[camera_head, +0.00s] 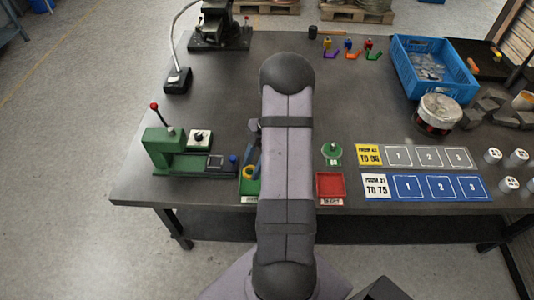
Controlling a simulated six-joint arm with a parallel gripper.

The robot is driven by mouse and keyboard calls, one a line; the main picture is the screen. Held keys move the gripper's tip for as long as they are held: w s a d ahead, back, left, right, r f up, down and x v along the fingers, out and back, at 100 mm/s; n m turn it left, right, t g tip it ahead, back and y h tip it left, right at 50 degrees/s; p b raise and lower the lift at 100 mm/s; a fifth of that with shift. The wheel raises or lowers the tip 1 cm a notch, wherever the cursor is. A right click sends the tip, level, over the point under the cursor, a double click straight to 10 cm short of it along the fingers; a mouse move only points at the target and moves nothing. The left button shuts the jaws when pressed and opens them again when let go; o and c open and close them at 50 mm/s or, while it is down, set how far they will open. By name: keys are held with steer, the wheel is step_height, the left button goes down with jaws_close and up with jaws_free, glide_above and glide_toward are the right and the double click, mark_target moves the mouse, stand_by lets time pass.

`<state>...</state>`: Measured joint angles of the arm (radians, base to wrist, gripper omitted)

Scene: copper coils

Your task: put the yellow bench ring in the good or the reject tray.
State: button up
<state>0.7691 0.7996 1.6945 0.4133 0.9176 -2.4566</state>
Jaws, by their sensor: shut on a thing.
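The yellow bench ring (249,173) shows just left of my arm, at the green tray (250,188). My gripper (251,166) is shut on the ring, partly hidden by my own arm. I cannot tell whether the ring touches the tray floor or hangs above it. The right part of the green tray is hidden behind my arm. The red reject tray (330,186) lies to the right of my arm, with a white label at its front edge, and looks empty.
A green press fixture (165,152) with a red-knobbed lever stands left of the green tray. Yellow and blue numbered cards (425,187) lie to the right, with a blue crate (433,68) behind.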

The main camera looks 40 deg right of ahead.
steer(key=shift+a+n+g, duration=0.4)
steer(key=shift+a+n, duration=0.5)
steer(key=shift+n, duration=0.1)
steer(key=shift+f, duration=0.15)
steer(key=shift+f+b, duration=1)
steer(key=shift+f, duration=0.95)
steer(key=shift+f+b, duration=0.4)
steer(key=shift+b, duration=0.15)
steer(key=o, duration=1.3)
steer(key=shift+r, duration=0.2)
